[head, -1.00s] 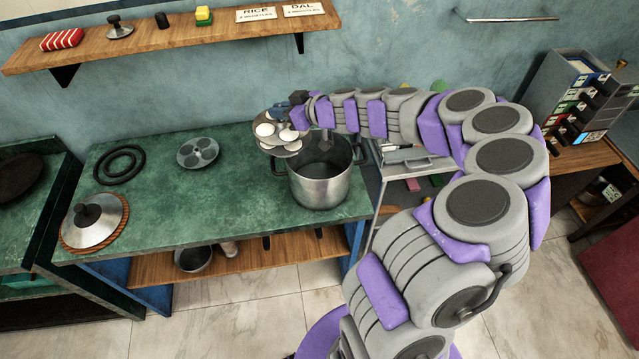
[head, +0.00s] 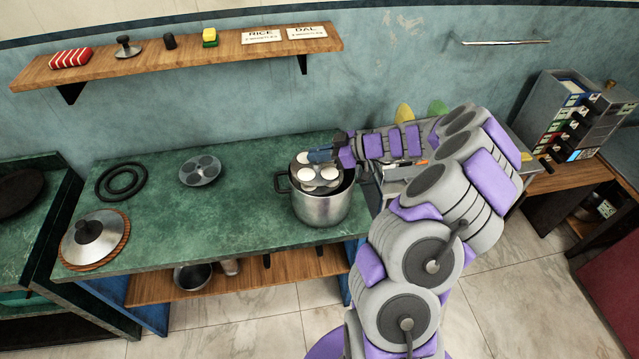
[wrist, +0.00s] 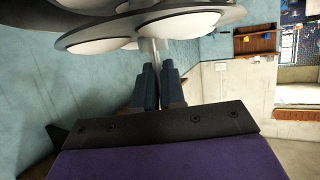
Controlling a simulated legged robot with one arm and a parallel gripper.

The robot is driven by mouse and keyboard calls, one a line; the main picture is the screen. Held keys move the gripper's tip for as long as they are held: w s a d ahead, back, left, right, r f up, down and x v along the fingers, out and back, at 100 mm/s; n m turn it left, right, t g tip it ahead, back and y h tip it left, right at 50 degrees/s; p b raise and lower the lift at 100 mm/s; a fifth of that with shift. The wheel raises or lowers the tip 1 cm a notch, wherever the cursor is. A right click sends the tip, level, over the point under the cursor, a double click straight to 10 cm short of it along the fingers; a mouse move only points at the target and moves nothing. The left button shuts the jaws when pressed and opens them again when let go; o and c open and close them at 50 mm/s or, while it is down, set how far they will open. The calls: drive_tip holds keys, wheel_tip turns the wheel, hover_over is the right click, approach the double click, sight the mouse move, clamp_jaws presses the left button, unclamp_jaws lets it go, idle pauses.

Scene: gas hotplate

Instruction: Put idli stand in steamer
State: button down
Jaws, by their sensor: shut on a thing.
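The idli stand (head: 314,184) has stacked metal plates holding several white idlis. In the head view it is over the mouth of the steamer (head: 321,208), a silver pot with dark side handles on the green counter. My gripper (head: 321,155) is above the pot and shut on the stand's thin central rod. In the wrist view the gripper fingers (wrist: 158,85) close around the rod, with the plates (wrist: 160,25) beside them. The stand covers much of the pot's opening. I cannot tell how far its lower plate is inside the rim.
A lid (head: 94,236) rests on a round wooden board at the counter's left. An empty idli plate (head: 200,170) and black rings (head: 121,182) lie behind it. A wall shelf (head: 180,58) hangs above; the counter's front middle is clear.

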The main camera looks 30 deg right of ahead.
sight(323, 164)
drive_tip(key=f, duration=0.2)
drive_tip(key=shift+d+f, duration=0.2)
drive_tip(key=shift+f, duration=0.15)
drive_tip(key=shift+d+f, duration=0.5)
drive_tip(key=shift+f, duration=0.05)
wheel_tip(323, 164, down, 3)
drive_tip(key=shift+f+b, duration=0.1)
drive_tip(key=shift+b, duration=0.35)
drive_tip(key=shift+a, duration=0.45)
drive_tip(key=shift+d+f+b, duration=0.3)
drive_tip(key=shift+d+b, duration=0.2)
drive_tip(key=shift+b, duration=0.05)
drive_tip(key=shift+a+f+b, duration=0.2)
drive_tip(key=shift+a+b, duration=0.15)
drive_tip(key=shift+b, duration=0.1)
drive_tip(key=shift+f, duration=0.1)
drive_tip(key=shift+s, duration=0.1)
